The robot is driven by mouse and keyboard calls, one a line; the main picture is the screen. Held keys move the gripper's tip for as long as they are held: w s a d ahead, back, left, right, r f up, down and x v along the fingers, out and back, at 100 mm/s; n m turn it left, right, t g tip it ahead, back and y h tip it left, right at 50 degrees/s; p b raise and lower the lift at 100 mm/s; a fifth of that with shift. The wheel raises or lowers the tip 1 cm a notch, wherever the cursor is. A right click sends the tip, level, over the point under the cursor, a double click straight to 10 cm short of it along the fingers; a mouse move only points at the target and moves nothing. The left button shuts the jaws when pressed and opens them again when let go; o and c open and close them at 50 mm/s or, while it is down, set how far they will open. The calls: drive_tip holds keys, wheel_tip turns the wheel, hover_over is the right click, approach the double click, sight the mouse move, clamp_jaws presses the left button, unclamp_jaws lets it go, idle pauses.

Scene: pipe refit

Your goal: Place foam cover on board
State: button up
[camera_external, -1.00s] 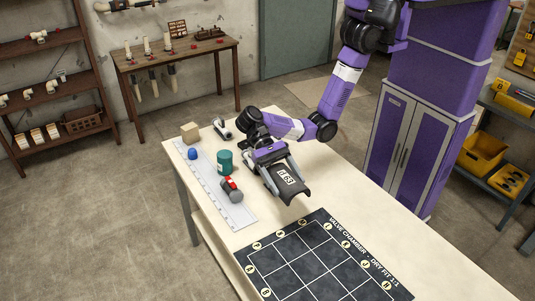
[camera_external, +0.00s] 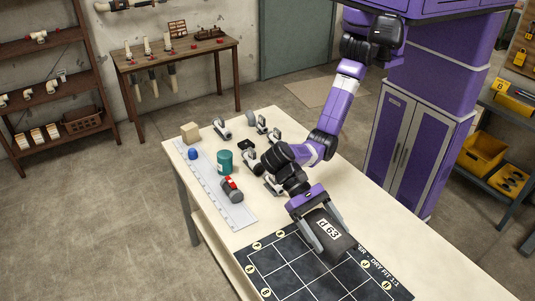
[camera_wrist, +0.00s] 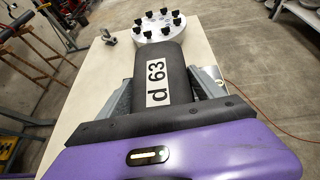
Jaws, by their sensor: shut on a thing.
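The foam cover (camera_external: 338,247) is a dark grey half-round shell with a white label reading "d 63". My gripper (camera_external: 322,236) is shut on it, with a grey finger along each side. I cannot tell whether the cover touches the board. In the wrist view the cover (camera_wrist: 160,75) sits between the fingers (camera_wrist: 162,92), label readable.
On the table (camera_external: 345,185) stand a teal can (camera_external: 225,162), a grey and red valve (camera_external: 231,189), a blue cap (camera_external: 193,154), a wooden block (camera_external: 190,132) and a long ruler (camera_external: 215,187). Several grey clamps lie behind. The wrist view shows a round flange with black knobs (camera_wrist: 159,27).

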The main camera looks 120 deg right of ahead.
sight(317, 278)
wheel_tip(317, 278, down, 20)
drive_tip(key=shift+w+b, duration=0.15)
drive_tip(key=shift+b, duration=0.45)
drive_tip(key=shift+f, duration=0.1)
drive_tip(key=o, duration=1.4)
drive_tip(key=shift+d+r, duration=0.1)
drive_tip(key=shift+r, duration=0.1)
drive_tip(key=v, duration=1.1)
drive_tip(key=shift+d+r, duration=0.25)
drive_tip(key=shift+t+p, duration=0.3)
drive_tip(key=shift+p, duration=0.05)
